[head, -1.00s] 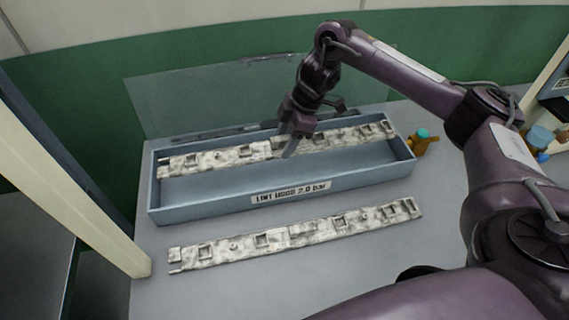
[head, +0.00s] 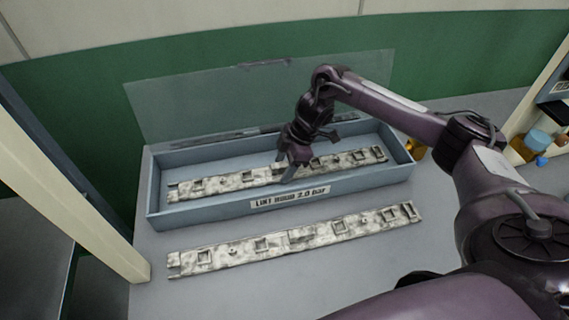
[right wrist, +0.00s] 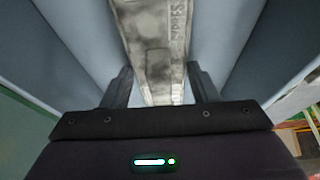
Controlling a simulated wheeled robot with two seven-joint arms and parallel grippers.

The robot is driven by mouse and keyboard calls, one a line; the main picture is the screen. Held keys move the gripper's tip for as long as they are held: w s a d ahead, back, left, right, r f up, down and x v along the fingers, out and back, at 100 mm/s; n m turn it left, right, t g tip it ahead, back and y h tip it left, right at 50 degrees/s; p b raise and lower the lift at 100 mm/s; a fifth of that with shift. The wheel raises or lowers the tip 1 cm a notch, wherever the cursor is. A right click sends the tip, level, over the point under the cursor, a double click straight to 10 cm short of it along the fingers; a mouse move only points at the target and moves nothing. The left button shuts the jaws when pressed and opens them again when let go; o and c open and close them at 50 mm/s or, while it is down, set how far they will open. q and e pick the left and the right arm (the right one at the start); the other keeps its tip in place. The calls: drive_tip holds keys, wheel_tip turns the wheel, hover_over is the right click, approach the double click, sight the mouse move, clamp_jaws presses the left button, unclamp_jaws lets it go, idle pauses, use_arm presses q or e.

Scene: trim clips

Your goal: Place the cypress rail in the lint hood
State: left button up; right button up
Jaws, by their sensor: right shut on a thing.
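The lint hood (head: 170,213) is a long blue-grey open box with a front label. A mottled grey-white rail (head: 225,182) lies lengthwise within its walls, low down. My right gripper (head: 306,158) is shut on this rail near its middle; the right wrist view shows the rail (right wrist: 152,45) between both fingers, with partial lettering on it. I cannot tell whether the rail touches the hood's floor. A second, similar rail (head: 270,243) lies on the table in front of the hood. My left gripper is out of view.
A clear panel (head: 210,105) stands tilted up behind the hood. A pale post (head: 75,185) rises at the left. An orange item (head: 416,150) sits by the hood's right end. The table (head: 200,295) is bare around the front rail.

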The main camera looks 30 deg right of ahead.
sight(285, 163)
drive_tip(key=o, duration=1.2)
drive_tip(key=shift+r, duration=0.15)
drive_tip(key=shift+d+r, duration=0.15)
drive_tip(key=shift+r, duration=0.15)
drive_tip(key=v, duration=0.5)
drive_tip(key=shift+b, duration=0.3)
drive_tip(key=p+v, duration=0.1)
drive_tip(key=v, duration=0.5)
drive_tip(key=shift+r+p, duration=0.2)
drive_tip(key=shift+p, duration=0.15)
